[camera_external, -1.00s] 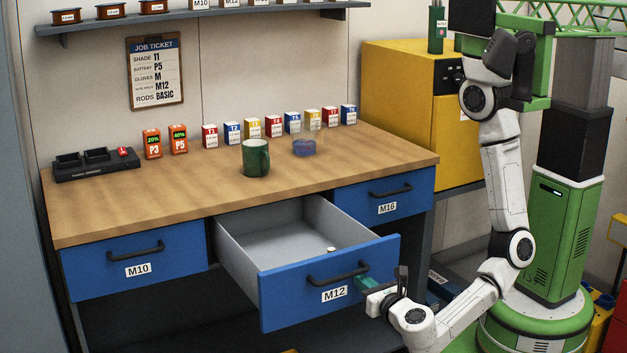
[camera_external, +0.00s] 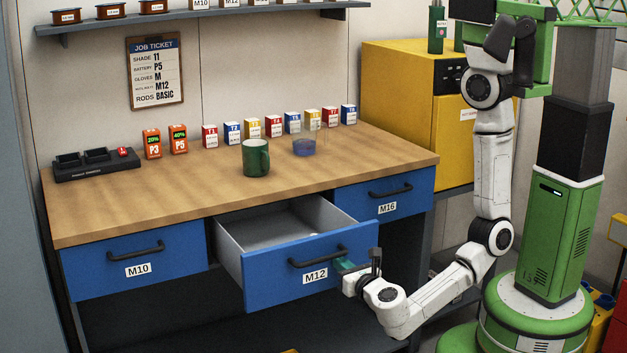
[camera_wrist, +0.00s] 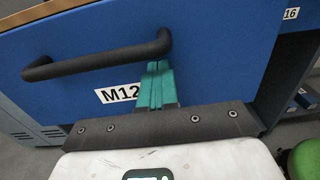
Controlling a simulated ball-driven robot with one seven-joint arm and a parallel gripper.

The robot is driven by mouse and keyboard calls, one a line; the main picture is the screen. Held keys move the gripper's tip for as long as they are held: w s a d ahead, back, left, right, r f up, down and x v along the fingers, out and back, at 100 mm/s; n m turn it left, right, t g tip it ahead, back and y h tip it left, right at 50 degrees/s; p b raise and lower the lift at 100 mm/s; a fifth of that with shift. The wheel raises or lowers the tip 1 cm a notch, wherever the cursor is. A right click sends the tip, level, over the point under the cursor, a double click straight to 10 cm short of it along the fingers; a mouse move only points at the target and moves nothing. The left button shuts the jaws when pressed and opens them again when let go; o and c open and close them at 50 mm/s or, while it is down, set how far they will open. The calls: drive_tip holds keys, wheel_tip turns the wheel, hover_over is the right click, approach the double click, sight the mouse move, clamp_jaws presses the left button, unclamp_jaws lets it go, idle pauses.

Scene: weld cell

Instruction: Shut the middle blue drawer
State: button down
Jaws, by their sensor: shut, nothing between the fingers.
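The middle blue drawer (camera_external: 277,286), labelled M12, stands partly open under the wooden workbench. Its grey inside (camera_external: 285,226) shows, with a small pale item near the front. Its black handle (camera_external: 318,256) is across the front panel. My gripper (camera_external: 345,265) is shut and empty, with its teal fingertips at the right part of the drawer front. In the wrist view, the shut teal fingers (camera_wrist: 156,85) point at the blue front (camera_wrist: 215,60), just below the right end of the handle (camera_wrist: 98,56), partly covering the label. Contact looks likely but is not certain.
Drawers M10 (camera_external: 135,262) and M16 (camera_external: 387,196) are shut on either side. The wooden benchtop (camera_external: 170,203) carries a green mug (camera_external: 256,158), a blue see-through bowl (camera_external: 304,147), orange battery packs and several small boxes. A yellow cabinet (camera_external: 400,110) stands behind right.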

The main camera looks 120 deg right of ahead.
drive_tip(key=d+p, duration=0.4)
drive_tip(key=d, duration=1.9)
drive_tip(key=shift+d, duration=0.6)
drive_tip(key=shift+d+r, duration=0.1)
drive_tip(key=shift+d, duration=0.15)
drive_tip(key=shift+s, duration=0.1)
drive_tip(key=a, duration=1.5)
